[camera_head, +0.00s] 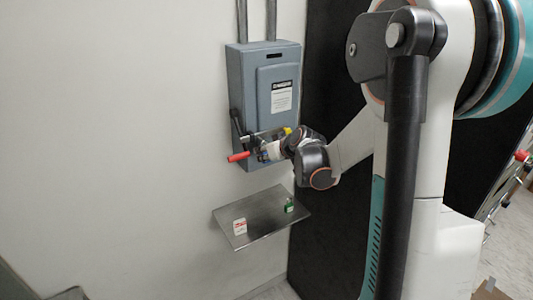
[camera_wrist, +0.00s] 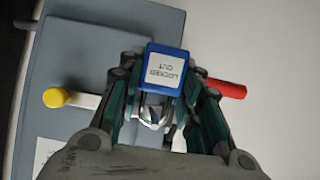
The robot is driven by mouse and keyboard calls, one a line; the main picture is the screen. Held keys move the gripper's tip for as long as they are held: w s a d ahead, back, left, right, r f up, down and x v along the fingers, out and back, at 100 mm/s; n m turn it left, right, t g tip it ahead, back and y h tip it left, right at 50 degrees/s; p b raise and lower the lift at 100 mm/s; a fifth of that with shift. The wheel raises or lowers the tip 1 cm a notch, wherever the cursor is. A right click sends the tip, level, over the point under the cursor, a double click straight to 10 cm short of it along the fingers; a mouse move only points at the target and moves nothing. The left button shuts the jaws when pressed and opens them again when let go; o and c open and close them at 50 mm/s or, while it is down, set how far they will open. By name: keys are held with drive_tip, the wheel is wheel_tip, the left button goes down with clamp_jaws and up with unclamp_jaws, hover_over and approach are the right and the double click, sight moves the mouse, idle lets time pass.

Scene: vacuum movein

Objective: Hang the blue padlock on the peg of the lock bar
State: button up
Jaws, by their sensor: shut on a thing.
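The blue padlock (camera_wrist: 180,57) shows in the wrist view with a white "LOCKED OUT" label facing the camera. My gripper (camera_wrist: 166,82) is shut on it, a finger on each side. Bright metal (camera_wrist: 150,108), apparently its shackle, shows between the fingers. In the head view my gripper (camera_head: 267,150) is in front of the lower part of the grey switch box (camera_head: 262,75). A pale rod with a yellow end (camera_wrist: 55,97) lies beside the gripper. I cannot tell whether it is the lock bar; the peg is not clearly visible, nor whether the padlock touches it.
A red handle grip (camera_head: 238,156) sticks out left of my gripper; it is on the right in the wrist view (camera_wrist: 228,88). Below is a metal shelf (camera_head: 262,222) with a white-and-red item (camera_head: 240,227) and a small green item (camera_head: 289,205). The wall left is clear.

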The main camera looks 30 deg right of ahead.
drive_tip(key=o, duration=1.2)
drive_tip(key=shift+c, duration=0.2)
drive_tip(key=v, duration=1.2)
